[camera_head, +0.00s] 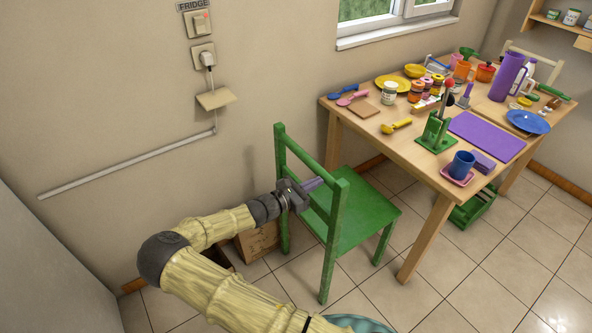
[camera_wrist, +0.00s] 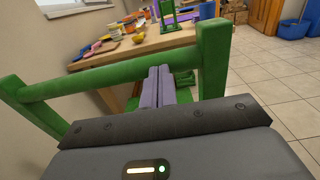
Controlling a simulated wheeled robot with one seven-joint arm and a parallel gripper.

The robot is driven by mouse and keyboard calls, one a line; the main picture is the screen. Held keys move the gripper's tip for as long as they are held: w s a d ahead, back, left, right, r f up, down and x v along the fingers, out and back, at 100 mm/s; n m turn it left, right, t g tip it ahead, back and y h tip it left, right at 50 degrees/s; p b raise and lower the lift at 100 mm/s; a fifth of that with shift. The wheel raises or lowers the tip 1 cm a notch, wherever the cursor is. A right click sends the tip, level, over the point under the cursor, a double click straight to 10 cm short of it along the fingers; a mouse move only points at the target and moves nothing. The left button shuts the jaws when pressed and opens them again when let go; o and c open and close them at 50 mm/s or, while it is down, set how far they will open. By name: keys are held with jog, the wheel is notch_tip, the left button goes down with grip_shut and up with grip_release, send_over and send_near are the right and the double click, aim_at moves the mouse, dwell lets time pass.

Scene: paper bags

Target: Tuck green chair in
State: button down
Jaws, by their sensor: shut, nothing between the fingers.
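The green chair (camera_head: 355,222) stands on the tiled floor at the left end of the wooden table (camera_head: 431,183). Its seat points toward the table, and its front edge is close to the near table leg. My gripper (camera_head: 314,184) is at the chair's backrest, between its two posts, with the purple fingers closed together and empty. In the wrist view the closed fingers (camera_wrist: 160,86) reach past the top rail of the green chair (camera_wrist: 115,74), below it. Whether the gripper touches the backrest cannot be told.
The table carries plates, jars, a purple mat (camera_head: 487,137), a blue cup (camera_head: 462,164) and a purple bottle (camera_head: 507,77). A green crate (camera_head: 473,207) is on the floor under it. A cardboard box (camera_head: 257,243) stands by the wall behind my arm. The floor at right is free.

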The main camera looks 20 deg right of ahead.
jog(key=x, duration=0.7)
jog(key=shift+d+p, duration=0.25)
jog(key=shift+p, duration=0.1)
dwell(0.6)
jog(key=shift+x, duration=2.45)
jog(key=s+a+r+p, duration=0.1)
jog(key=a+r+p, duration=0.4)
jog(key=r+p, duration=0.1)
jog(key=shift+s+r+p, duration=0.25)
jog(key=shift+r+p, duration=0.15)
jog(key=shift+r, duration=0.05)
jog(key=shift+d, duration=0.1)
